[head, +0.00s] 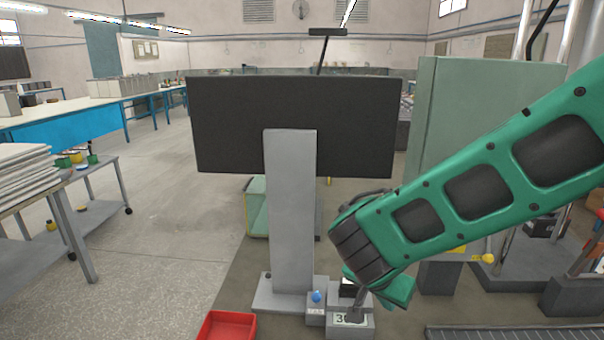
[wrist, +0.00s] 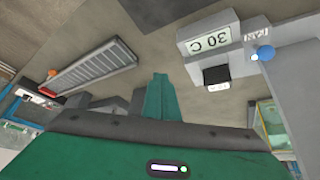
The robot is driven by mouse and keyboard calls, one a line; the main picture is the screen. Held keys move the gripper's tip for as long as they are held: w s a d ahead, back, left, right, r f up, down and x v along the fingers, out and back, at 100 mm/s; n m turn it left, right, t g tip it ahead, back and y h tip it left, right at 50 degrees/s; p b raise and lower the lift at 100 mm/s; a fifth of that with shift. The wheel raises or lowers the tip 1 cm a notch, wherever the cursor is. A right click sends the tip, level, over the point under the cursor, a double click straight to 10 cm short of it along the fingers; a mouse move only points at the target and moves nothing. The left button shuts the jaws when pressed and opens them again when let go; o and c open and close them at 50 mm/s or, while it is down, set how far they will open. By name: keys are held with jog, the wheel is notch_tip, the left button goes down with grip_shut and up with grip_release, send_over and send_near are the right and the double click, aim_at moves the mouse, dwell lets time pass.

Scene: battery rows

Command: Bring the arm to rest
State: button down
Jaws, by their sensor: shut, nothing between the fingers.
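My green gripper (wrist: 160,80) shows in the wrist view with its fingers together and nothing between them. In the head view my green arm comes in from the right, and the gripper (head: 398,291) hangs low at its end, partly hidden by the arm. It is beside a small grey unit with a "30 C" display (head: 350,319). In the wrist view that display (wrist: 208,40) is at the upper right, with a black block (wrist: 216,74) next to it. The gripper appears apart from both.
A blue knob (head: 316,296) is left of the display. A grey post (head: 290,210) carries a dark panel (head: 230,125). A red bin (head: 228,326) sits at the bottom. A slotted grey tray (wrist: 95,68) is left of the gripper. A pale green cabinet (head: 470,100) stands behind my arm.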

jog(key=s+d+r+g+y, duration=0.15)
jog(key=s+d, duration=0.25)
jog(key=d, duration=0.5)
jog(key=s+d+r+g, duration=0.25)
jog(key=s+d, duration=0.25)
jog(key=d, duration=0.3)
jog(key=s+d+r+n+y, duration=0.1)
jog(key=s+d, duration=0.1)
jog(key=s, duration=0.4)
jog(key=s+d+r+n+y, duration=0.1)
jog(key=s+d+y, duration=0.1)
jog(key=s, duration=0.4)
jog(key=shift+s+d+r, duration=0.2)
jog(key=shift+d+r, duration=0.1)
jog(key=shift+d, duration=0.25)
